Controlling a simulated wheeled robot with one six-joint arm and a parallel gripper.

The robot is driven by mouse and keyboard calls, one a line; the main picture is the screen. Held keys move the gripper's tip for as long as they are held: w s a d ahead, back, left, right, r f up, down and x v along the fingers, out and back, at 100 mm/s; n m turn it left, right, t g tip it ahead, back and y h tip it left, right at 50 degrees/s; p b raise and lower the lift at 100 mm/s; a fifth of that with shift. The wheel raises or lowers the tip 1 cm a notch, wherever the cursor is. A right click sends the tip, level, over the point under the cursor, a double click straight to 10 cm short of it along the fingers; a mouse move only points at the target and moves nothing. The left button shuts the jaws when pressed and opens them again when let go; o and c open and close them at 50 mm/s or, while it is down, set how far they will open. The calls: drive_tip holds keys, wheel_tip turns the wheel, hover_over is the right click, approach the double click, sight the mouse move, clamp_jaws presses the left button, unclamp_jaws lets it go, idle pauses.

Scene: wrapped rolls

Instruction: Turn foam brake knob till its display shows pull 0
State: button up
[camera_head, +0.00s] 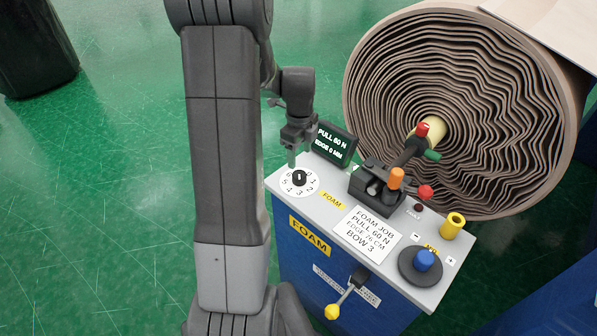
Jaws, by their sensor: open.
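The foam brake knob (299,179) is a small black knob on a white numbered dial (313,187) at the left end of the blue FOAM cabinet's grey top. A small black display (333,145) behind it reads PULL 60 N and EDGE 0 MM. My gripper (296,158) is above the knob, pointing down, with its jaws open. The fingertips look close over the knob's far side. I cannot tell whether they touch it. My arm hides the floor left of the cabinet.
A large wrapped roll (450,60) stands behind the cabinet (335,280). The cabinet top also carries a black lever block (372,190) with an orange knob (396,178), a job card reading PULL 60 N (367,234), a blue knob (425,260) and a yellow cylinder (453,225). A yellow-tipped lever (333,311) juts out in front.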

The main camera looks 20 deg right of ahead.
sight(299, 174)
wheel_tip(299, 174, down, 8)
drive_tip(key=shift+f, duration=0.25)
drive_tip(key=c, duration=1)
